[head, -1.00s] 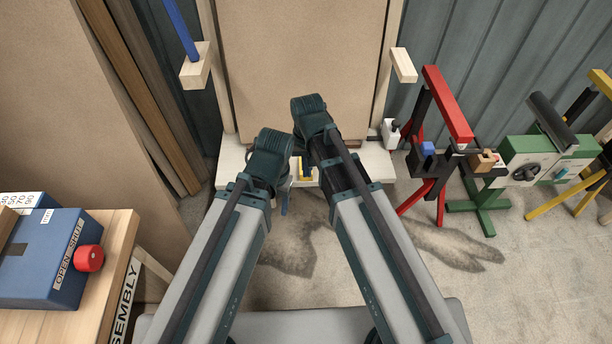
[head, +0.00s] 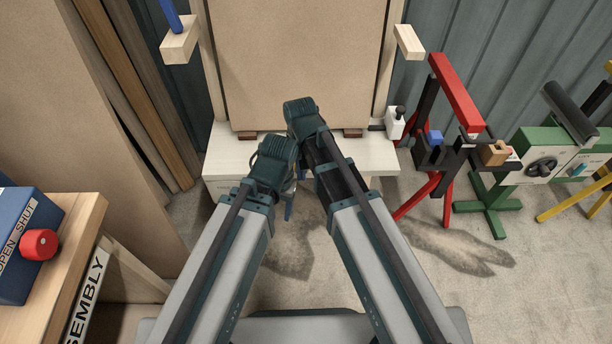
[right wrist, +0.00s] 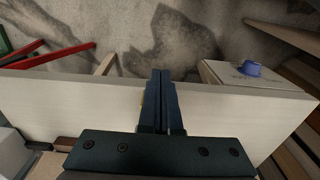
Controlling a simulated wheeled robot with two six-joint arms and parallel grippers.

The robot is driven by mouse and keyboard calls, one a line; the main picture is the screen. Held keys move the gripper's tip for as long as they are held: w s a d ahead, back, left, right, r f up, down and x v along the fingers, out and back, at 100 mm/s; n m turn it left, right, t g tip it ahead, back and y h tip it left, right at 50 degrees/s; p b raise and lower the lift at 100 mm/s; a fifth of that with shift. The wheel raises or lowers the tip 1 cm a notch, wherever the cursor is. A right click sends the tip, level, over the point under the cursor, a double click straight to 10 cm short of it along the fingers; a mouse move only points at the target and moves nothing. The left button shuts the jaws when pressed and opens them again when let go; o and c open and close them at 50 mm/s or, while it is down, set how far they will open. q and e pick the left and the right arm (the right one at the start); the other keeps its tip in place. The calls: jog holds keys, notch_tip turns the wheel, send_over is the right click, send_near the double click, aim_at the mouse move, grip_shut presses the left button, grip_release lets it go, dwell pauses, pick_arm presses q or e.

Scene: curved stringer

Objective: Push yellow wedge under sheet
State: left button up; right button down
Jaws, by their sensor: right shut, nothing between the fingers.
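The sheet (head: 300,65) is a large tan panel standing upright behind a pale ledge (head: 232,162), in the head view. Dark blocks (head: 353,132) show at its lower edge. The yellow wedge is almost wholly hidden; a sliver of yellow, probably the wedge (right wrist: 142,101), shows beside my right fingers in the right wrist view. My right gripper (right wrist: 161,80) is shut and empty, over the pale ledge; whether it touches the wedge I cannot tell. My left arm's wrist is beside the right one in the head view, its jaws hidden.
A white bottle (head: 395,122) stands at the ledge's right end. A red stand (head: 455,95) and a green machine (head: 545,150) are to the right. A workbench (head: 75,215) with a blue box (head: 22,240) is at the left. Open floor lies before the ledge.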

pick_arm(q)
jog(key=shift+w+d, duration=0.3)
jog(key=shift+d, duration=0.05)
pick_arm(e)
jog(key=shift+w, duration=0.85)
jog(key=w, duration=0.9)
jog(key=shift+s, duration=0.1)
